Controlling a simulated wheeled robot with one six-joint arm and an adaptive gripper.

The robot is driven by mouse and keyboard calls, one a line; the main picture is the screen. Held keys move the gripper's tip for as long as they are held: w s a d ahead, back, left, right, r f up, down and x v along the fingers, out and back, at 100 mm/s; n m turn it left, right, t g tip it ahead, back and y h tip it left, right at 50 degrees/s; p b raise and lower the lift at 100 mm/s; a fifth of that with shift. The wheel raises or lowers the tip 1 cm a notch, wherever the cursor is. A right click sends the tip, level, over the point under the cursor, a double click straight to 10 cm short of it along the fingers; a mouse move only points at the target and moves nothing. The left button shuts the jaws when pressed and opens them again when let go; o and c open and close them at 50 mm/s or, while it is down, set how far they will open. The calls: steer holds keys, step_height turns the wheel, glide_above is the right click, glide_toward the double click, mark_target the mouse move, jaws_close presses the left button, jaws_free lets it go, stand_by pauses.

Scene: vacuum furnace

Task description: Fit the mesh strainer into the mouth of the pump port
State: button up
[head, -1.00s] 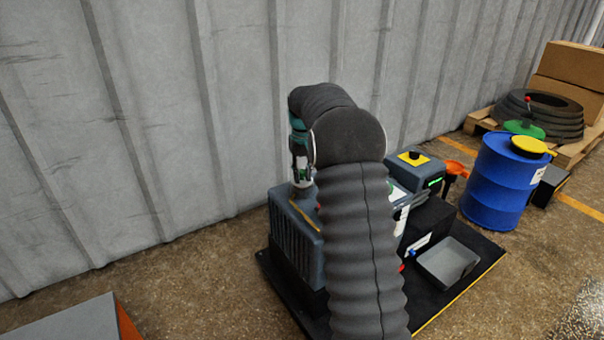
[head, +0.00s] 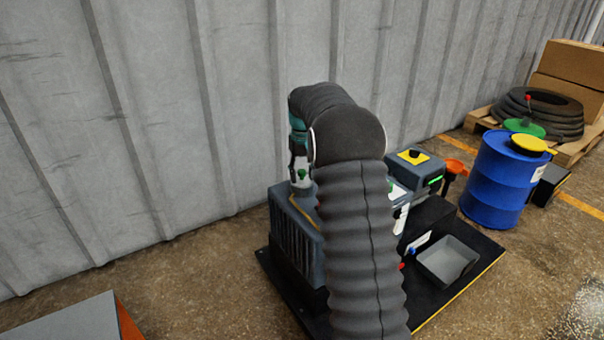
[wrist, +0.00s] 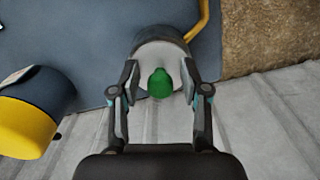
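The pump port (wrist: 165,47) is a pale round cylinder on the blue-grey pump housing (head: 300,222). In the wrist view a green knob (wrist: 160,84), apparently the strainer's grip, lies over the port's pale round mouth. The mesh itself is hidden, so I cannot tell how deep it sits or whether it is tilted. My gripper (wrist: 160,82) is open, with one finger on each side of the green knob and a visible gap to both. In the head view the green knob (head: 302,174) shows small below my wrist.
A yellow pipe (wrist: 199,20) runs beside the port. A dark cylinder with a yellow end (wrist: 28,125) is at left in the wrist view. The corrugated wall (head: 150,110) is close behind. A grey tray (head: 447,262) and a blue drum (head: 494,185) stand to the right.

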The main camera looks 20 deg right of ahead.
steer(key=shift+r, duration=0.1)
step_height(320, 180, up, 12)
stand_by(0.7)
stand_by(0.5)
